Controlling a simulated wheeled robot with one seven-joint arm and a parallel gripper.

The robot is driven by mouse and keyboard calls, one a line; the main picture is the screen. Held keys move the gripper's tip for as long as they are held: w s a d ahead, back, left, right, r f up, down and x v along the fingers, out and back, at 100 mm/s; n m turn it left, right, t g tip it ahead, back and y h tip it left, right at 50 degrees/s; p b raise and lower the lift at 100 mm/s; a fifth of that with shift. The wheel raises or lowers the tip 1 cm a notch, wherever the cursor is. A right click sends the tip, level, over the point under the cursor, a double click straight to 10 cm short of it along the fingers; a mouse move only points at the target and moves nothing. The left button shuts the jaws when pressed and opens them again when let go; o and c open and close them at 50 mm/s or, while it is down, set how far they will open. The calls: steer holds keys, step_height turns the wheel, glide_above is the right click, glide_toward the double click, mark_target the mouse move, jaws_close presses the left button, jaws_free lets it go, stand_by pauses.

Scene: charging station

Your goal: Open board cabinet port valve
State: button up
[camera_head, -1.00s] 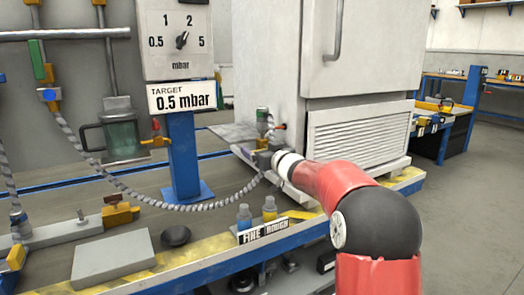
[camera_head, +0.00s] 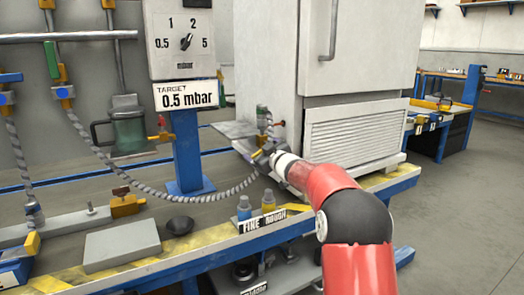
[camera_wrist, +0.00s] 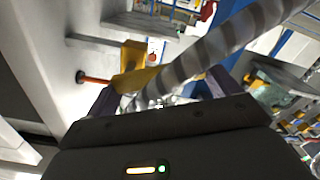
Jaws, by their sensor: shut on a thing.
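The white board cabinet (camera_head: 275,60) stands on the bench. At its lower left is a small port fitting with a green part (camera_head: 262,112) and a valve with a small red handle (camera_head: 278,124). In the wrist view the red-orange valve handle (camera_wrist: 95,78) sticks out left from a yellow body (camera_wrist: 132,55). My gripper (camera_head: 266,155) is beside the port, shut on the end of the grey ribbed hose (camera_head: 210,198). The hose (camera_wrist: 205,50) passes between and above the dark fingers in the wrist view. Whether the hose end is seated on the port is hidden.
A gauge (camera_head: 183,40) above a "0.5 mbar" target sign (camera_head: 187,96) stands on a blue post left of the cabinet. Two small bottles (camera_head: 256,207) and a FINE/ROUGH label (camera_head: 264,222) sit at the bench's front edge. The floor at right is clear.

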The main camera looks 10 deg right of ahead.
steer(key=n+b, duration=0.1)
steer(key=n, duration=0.1)
steer(key=f+n+b, duration=0.1)
steer(key=shift+w+d+f+n, duration=0.1)
steer(key=shift+d+f+n, duration=0.05)
steer(key=shift+f+n, duration=0.2)
steer(key=n, duration=0.1)
steer(key=n+b, duration=0.1)
steer(key=f+n, duration=0.1)
steer(key=shift+w+d+n+b, duration=0.1)
steer(key=shift+d+n+b, duration=0.25)
steer(key=shift+w+d+f+n+b, duration=0.1)
steer(key=shift+d+n+b, duration=0.25)
steer(key=shift+n, duration=0.55)
steer(key=shift+w+d+f+n+b, duration=0.15)
steer(key=shift+n+b, duration=0.25)
steer(key=shift+n, duration=0.5)
steer(key=shift+d+f+n+b, duration=0.1)
steer(key=shift+d+n+b, duration=0.25)
steer(key=shift+n, duration=0.55)
steer(key=o, duration=1.2)
steer(key=shift+c, duration=0.2)
steer(key=shift+r, duration=0.15)
steer(key=shift+s, duration=0.15)
steer(key=b+v, duration=0.1)
steer(key=v, duration=0.6)
steer(key=shift+s, duration=0.25)
